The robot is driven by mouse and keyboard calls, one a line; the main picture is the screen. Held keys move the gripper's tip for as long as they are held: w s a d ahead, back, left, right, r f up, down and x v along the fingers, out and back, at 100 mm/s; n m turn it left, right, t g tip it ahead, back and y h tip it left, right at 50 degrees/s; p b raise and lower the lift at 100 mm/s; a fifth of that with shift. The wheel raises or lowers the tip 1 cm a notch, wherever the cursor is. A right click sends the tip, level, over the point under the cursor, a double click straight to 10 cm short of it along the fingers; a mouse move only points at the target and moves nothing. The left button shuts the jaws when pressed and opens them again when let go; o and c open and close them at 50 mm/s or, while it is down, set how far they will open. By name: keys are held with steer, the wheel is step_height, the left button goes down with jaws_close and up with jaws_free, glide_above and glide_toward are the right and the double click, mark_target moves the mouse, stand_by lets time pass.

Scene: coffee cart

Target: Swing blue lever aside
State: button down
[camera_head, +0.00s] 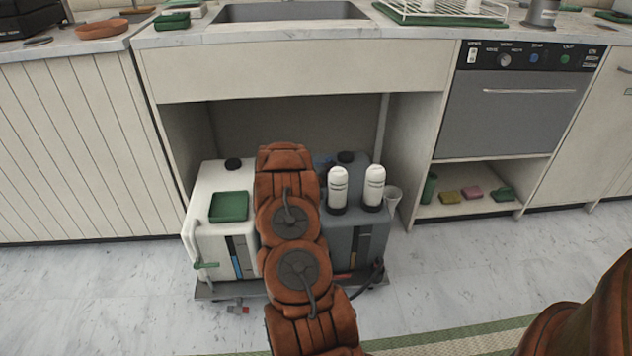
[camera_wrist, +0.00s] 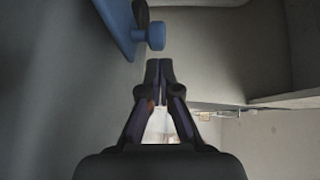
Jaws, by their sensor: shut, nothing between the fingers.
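The blue lever (camera_wrist: 122,22) shows at the upper left of the wrist view, mounted against a grey surface, with a round blue knob (camera_wrist: 156,36) sticking out to the right. My gripper (camera_wrist: 159,68) is shut and empty, with its fingertips together just below the knob in that view. A gap shows between the fingertips and the knob, though depth is hard to judge. In the head view, my orange arm hides my gripper. A small bit of blue (camera_head: 322,163) shows behind the arm, beside the grey tank (camera_head: 357,236); I cannot tell how much of the lever that is.
Under the sink counter stand a white tank (camera_head: 212,192) with a green tray (camera_head: 229,206) and the grey tank with two white bottles (camera_head: 339,187), (camera_head: 374,186). Cabinet walls close in on both sides.

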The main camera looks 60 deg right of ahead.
steer(key=shift+w+d, duration=0.25)
steer(key=shift+d, duration=0.4)
steer(key=a+r, duration=0.1)
steer(key=a, duration=1)
steer(key=shift+s+a+r, duration=0.25)
steer(key=shift+a+r, duration=0.15)
